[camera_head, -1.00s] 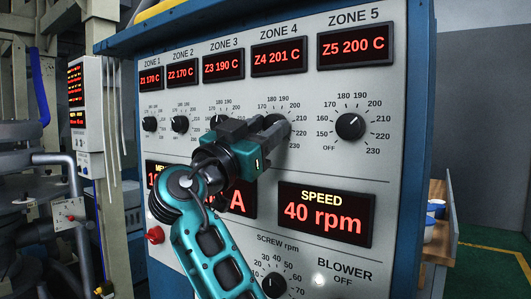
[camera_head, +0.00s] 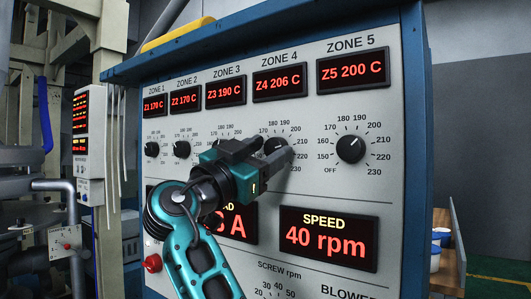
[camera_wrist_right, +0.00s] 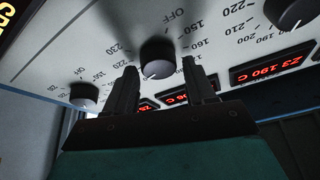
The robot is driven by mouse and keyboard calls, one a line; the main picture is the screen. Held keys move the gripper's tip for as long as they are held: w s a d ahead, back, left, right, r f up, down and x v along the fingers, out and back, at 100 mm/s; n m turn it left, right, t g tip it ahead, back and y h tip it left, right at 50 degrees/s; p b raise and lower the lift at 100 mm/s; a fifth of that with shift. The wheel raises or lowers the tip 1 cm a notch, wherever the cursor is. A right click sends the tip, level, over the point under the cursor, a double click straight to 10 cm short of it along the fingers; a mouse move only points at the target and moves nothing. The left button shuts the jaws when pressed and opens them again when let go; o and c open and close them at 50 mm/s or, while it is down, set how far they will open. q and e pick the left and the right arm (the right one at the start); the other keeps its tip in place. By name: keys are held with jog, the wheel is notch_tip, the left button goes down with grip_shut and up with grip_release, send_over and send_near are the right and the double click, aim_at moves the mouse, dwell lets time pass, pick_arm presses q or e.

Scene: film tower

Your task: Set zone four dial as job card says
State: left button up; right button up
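The zone four dial (camera_head: 276,146) is a black knob on the grey panel, below the display (camera_head: 280,84) that reads Z4 206 C. My right gripper (camera_head: 275,149) is at this dial, partly covering it. In the right wrist view, its two dark fingers (camera_wrist_right: 159,68) stand apart, one on either side of a black dial (camera_wrist_right: 157,58) with a white pointer mark. A narrow gap shows between the dial and each finger, so the gripper looks open around it. My left gripper is not in view. No job card can be made out.
The zone five dial (camera_head: 350,149) is close to the right of my gripper, and the zone three dial is partly hidden by my arm. A red button (camera_head: 153,263) is at lower left. Blue and white cups (camera_head: 440,238) stand beyond the panel's right edge.

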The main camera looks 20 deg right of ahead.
jog(key=shift+o, duration=0.9)
jog(key=v, duration=1.3)
jog(key=shift+b, duration=0.45)
jog(key=shift+d, duration=0.1)
